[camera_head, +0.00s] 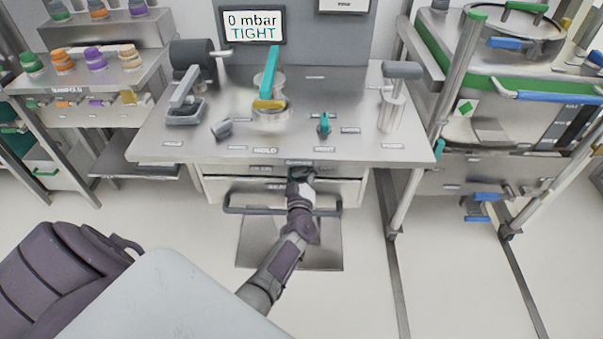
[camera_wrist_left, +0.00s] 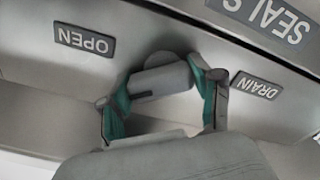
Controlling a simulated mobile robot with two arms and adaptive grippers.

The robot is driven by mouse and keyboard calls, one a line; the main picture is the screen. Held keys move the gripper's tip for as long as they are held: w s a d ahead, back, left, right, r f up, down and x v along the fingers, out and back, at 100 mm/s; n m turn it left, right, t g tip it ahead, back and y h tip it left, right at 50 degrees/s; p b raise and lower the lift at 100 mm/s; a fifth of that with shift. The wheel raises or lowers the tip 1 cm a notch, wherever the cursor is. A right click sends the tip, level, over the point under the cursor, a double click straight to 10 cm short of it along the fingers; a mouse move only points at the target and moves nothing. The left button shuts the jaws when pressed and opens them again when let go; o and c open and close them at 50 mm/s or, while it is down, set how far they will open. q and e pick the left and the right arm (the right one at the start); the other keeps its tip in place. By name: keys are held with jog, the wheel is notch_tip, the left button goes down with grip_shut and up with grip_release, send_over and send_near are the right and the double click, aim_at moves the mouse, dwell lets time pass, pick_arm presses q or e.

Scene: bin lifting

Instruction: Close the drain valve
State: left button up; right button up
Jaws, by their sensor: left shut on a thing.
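The drain valve shows in the left wrist view as a grey handle (camera_wrist_left: 158,82) on the steel front panel, between a label reading OPEN (camera_wrist_left: 83,40) and a label reading DRAIN (camera_wrist_left: 257,86), both upside down there. My left gripper (camera_wrist_left: 163,76) has its teal-padded fingers on both sides of the handle and is shut on it. In the head view my left gripper (camera_head: 300,176) is at the bench's front panel, under the front edge, and hides most of the valve. The handle's exact angle is hard to tell. My right gripper is not in view.
The steel bench top (camera_head: 350,145) carries several levers and small valves. A screen (camera_head: 252,25) reads 0 mbar TIGHT. A drawer bar (camera_head: 245,210) lies below my gripper. A vessel stand with blue handles (camera_head: 478,205) is at right; bottles stand on a shelf at left.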

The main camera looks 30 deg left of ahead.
pick_arm(q)
jog(key=n+b, duration=0.1)
jog(key=n, duration=0.4)
jog(key=shift+s+f+n+b, duration=0.1)
jog(key=shift+n+b, duration=0.2)
jog(key=shift+b, duration=0.1)
jog(key=n+b, duration=0.1)
jog(key=n, duration=0.4)
jog(key=shift+a+b, duration=0.1)
jog(key=shift+b, duration=0.3)
jog(key=shift+n, duration=0.3)
